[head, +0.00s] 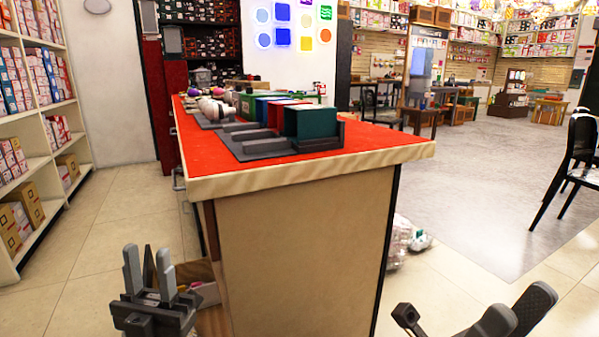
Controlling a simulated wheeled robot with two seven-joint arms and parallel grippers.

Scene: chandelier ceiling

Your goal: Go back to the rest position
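My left gripper (149,268) is at the lower left, in front of the counter's left side. Its grey fingers point up and stand apart with nothing between them. My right gripper (515,308) is at the lower right, over the tiled floor, partly cut off by the frame's bottom edge. Its dark fingers overlap in this view, so I cannot tell how far apart they are. I see no object held in it.
A counter with a red top (375,146) stands between the grippers, with coloured boxes (311,123) in grey holders on it. Shelves (52,165) line the left. An open drawer (197,271) is beside my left gripper. A black chair (573,155) stands at the right.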

